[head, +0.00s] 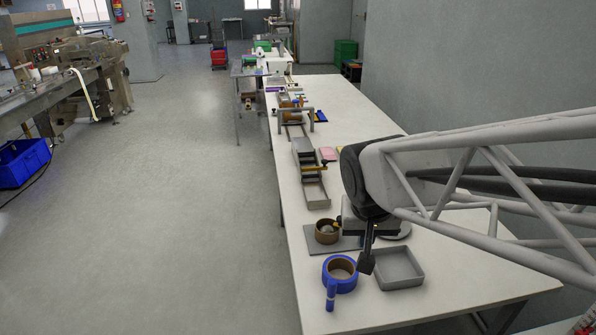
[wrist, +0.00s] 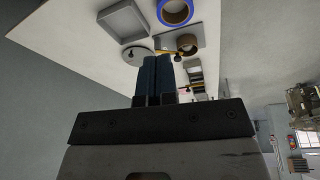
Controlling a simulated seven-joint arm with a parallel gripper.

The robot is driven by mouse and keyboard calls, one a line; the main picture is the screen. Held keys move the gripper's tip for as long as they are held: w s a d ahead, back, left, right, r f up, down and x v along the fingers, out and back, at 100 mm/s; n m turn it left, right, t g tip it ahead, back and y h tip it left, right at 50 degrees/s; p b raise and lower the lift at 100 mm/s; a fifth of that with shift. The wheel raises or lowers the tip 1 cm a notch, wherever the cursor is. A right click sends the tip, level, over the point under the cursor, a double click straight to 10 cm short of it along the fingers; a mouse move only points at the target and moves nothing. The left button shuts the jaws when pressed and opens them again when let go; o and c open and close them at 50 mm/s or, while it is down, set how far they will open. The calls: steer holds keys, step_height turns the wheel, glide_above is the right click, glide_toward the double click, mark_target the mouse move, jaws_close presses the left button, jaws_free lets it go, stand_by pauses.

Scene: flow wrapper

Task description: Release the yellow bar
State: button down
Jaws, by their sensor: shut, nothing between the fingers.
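My gripper (head: 366,264) hangs over the near part of the white table, beside the grey tray, with its fingers shut together and empty. In the wrist view the two dark fingers (wrist: 157,62) lie side by side. A yellow bar (wrist: 176,56) shows just past the fingertips there, between a grey disc and a brown ring, partly hidden by the fingers. In the head view a small yellow piece (head: 337,224) shows at the brown ring (head: 327,231), which stands on a grey mat (head: 314,245). I cannot tell whether the bar touches the fingers.
A blue tape roll (head: 341,284) and a small blue cylinder (head: 331,296) are at the near left. An empty grey tray (head: 400,280) stands right of them. A long grey tray (head: 315,195) with a brownish bar across it lies farther back.

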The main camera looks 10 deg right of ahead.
steer(key=w+f+m, duration=0.1)
steer(key=w+f, duration=0.2)
steer(key=w, duration=0.4)
steer(key=w+f+m, duration=0.1)
steer(key=w+f, duration=0.3)
steer(key=w, duration=0.2)
steer(key=w+f+m+h, duration=0.1)
steer(key=w+f, duration=0.3)
steer(key=w, duration=0.3)
steer(key=shift+w+a+m+t, duration=0.25)
steer(key=shift+w+m+t, duration=0.05)
steer(key=shift+t, duration=0.1)
steer(key=w+d+f, duration=0.4)
steer(key=w+f, duration=0.2)
steer(key=f, duration=0.3)
steer(key=shift+w, duration=0.3)
steer(key=shift+f, duration=0.1)
